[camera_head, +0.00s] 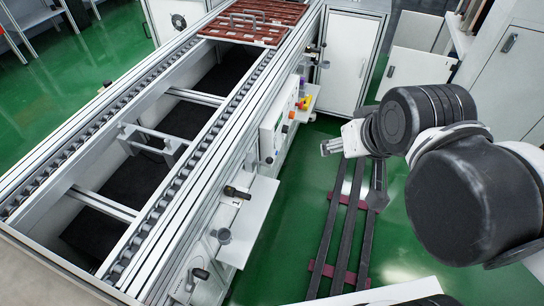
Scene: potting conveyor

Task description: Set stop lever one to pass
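Small levers with black knobs sit along the right side of the conveyor (190,190). One black-handled lever (237,192) lies by a white shelf plate, and another black knob (200,273) is nearer, at the bottom. Another dark-knobbed lever (313,48) is at the far end of the side. No numbers are readable, so I cannot tell which is stop lever one or how it is set. My gripper (326,147) is over the green floor, right of the conveyor and apart from all levers. Its fingers are too small to judge.
A control panel (271,132) with coloured buttons is on the conveyor's side. A brown slatted tray (255,20) lies on the far rollers. White cabinets (348,62) stand behind. Dark floor rails (345,225) run below my arm. The floor between conveyor and arm is mostly clear.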

